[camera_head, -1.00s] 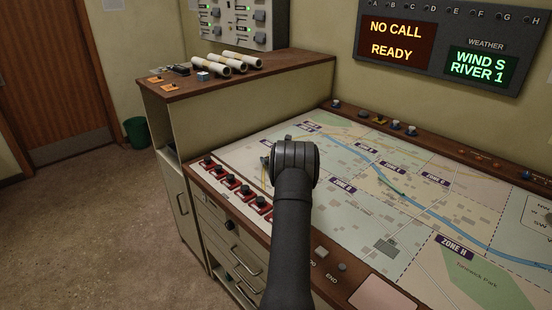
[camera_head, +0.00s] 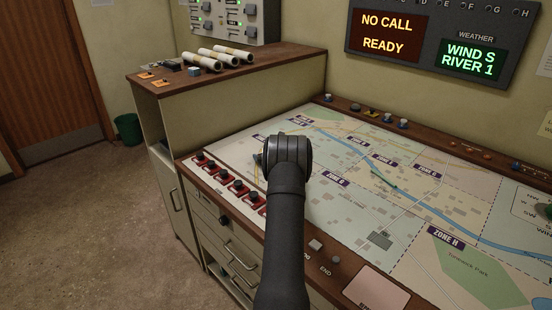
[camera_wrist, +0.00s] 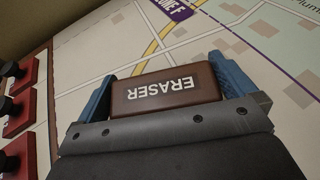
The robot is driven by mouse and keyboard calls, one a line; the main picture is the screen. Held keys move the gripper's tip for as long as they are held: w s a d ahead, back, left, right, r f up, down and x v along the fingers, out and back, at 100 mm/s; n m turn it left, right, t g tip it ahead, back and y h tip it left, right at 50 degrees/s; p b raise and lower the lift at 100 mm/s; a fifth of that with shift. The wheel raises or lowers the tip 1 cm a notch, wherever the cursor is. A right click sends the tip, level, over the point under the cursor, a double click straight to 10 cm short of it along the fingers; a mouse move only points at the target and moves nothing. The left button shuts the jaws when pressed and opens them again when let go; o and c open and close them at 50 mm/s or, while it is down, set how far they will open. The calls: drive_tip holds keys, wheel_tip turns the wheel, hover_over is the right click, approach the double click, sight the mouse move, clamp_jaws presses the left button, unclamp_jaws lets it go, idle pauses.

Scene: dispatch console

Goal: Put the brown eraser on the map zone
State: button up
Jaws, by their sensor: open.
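The brown eraser (camera_wrist: 165,90), with white lettering, is between the two blue fingers of my gripper (camera_wrist: 161,68) in the wrist view. The jaws are open, with one finger beside each end of the eraser. I cannot tell whether the fingers touch it. The printed map (camera_wrist: 90,67) spreads around and beyond the eraser, with a purple ZONE F label near the top. I cannot tell whether the eraser rests on the map or is just above it. In the head view my arm hides the eraser and most of the gripper over the left part of the map (camera_head: 400,210).
A row of red-based black switches (camera_head: 220,180) runs along the map's left edge. Small knobs (camera_head: 388,118) line the back edge. A raised wooden cabinet top (camera_head: 270,65) with white rolls (camera_head: 215,57) stands at back left.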

drive_tip(key=v, duration=1.6)
drive_tip(key=shift+s+d, duration=0.25)
drive_tip(key=shift+s, duration=0.1)
drive_tip(key=x, duration=1.7)
drive_tip(key=shift+w+a, duration=0.2)
drive_tip(key=v, duration=1.7)
drive_tip(key=shift+s+d, duration=0.15)
drive_tip(key=shift+d, duration=0.05)
drive_tip(key=x, duration=1.7)
drive_tip(key=shift+a, duration=0.25)
wheel_tip(320, 180, up, 9)
drive_tip(key=shift+f, duration=0.15)
drive_tip(key=s, duration=0.7)
drive_tip(key=shift+d+f, duration=0.3)
drive_tip(key=shift+d, duration=0.15)
